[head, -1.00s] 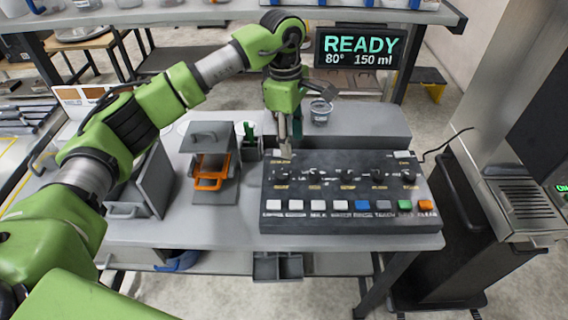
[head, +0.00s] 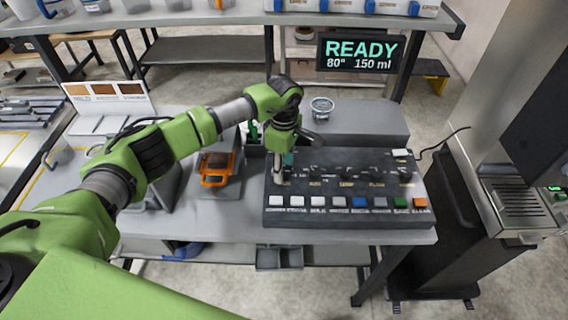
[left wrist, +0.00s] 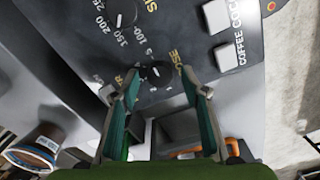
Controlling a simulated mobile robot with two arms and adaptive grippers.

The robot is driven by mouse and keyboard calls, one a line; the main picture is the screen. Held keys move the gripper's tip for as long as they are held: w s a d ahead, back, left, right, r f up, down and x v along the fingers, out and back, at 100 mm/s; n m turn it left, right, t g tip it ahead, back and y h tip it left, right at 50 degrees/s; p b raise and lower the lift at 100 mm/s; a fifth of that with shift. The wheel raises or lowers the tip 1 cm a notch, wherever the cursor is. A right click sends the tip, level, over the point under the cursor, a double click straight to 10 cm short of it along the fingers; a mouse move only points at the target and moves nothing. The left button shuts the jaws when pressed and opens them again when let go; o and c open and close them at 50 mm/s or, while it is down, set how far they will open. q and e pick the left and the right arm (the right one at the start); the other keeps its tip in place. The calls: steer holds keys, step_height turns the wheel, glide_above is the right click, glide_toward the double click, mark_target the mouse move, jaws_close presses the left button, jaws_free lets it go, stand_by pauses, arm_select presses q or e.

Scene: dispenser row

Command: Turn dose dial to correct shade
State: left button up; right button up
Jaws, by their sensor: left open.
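The dose dial (left wrist: 155,73) is a round black knob with a light pointer mark, on the dark control panel (head: 350,216). In the left wrist view it lies between the two fingertips of my left gripper (left wrist: 161,86), which is open, with a gap on both sides. In the head view my left gripper (head: 282,178) points down at the panel's left end and hides this dial. A shade card (head: 106,96) with several tan-to-brown patches stands at the back left. My right gripper is not in view.
A second dial (left wrist: 121,14) with numbers sits beside the dose dial. A row of push buttons (head: 360,202) runs along the panel's front. A display (head: 360,52) reads READY, 80°, 150 ml. A cup (head: 321,108) stands behind the panel. An orange-handled unit (head: 216,170) is at left.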

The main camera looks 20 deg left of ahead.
arm_select(q)
steer(key=shift+f, duration=0.3)
steer(key=c, duration=1.1)
